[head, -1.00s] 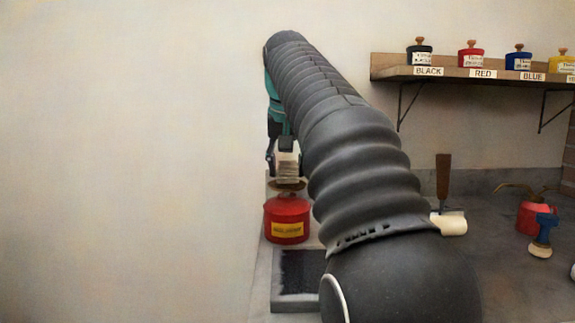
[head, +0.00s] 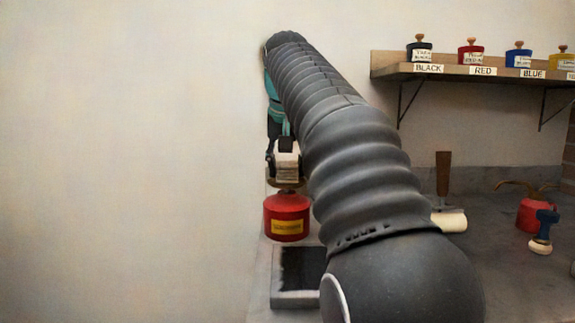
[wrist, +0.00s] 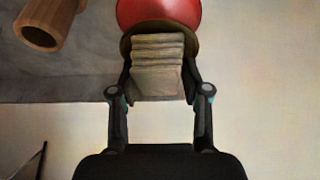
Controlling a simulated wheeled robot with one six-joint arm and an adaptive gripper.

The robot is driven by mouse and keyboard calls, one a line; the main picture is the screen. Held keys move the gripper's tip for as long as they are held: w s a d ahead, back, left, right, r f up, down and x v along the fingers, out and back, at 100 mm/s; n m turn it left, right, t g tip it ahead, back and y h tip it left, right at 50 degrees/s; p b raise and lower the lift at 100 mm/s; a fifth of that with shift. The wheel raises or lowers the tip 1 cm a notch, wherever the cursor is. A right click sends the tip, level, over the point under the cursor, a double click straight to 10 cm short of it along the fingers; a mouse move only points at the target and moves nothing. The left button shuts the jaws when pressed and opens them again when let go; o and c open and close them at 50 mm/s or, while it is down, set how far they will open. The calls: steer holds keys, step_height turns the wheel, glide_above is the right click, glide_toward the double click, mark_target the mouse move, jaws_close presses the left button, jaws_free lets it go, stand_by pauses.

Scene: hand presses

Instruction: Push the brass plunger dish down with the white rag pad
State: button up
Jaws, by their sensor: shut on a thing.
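My gripper (head: 285,160) is shut on the white rag pad (head: 288,169), a folded stack of cloth layers. The brass plunger dish (head: 299,184) is on top of the red can (head: 287,218), which has a yellow label. The pad is right above the dish and appears to rest on it. The wrist view shows the pad (wrist: 158,66) between both fingers (wrist: 159,70), with the dish rim (wrist: 124,45) beyond its far end and the red can (wrist: 158,12) behind. Whether the dish is pressed down cannot be told; the pad hides its middle.
A tray with a dark pad (head: 300,275) lies in front of the can. My arm covers the middle of the bench. A shelf (head: 440,77) holds coloured pots.

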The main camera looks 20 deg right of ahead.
steer(key=shift+f+b, duration=0.35)
steer(key=shift+f, duration=0.55)
stand_by(2.3)
steer(key=shift+r, duration=0.1)
step_height(320, 180, up, 3)
steer(key=p, duration=0.3)
steer(key=shift+r, duration=2)
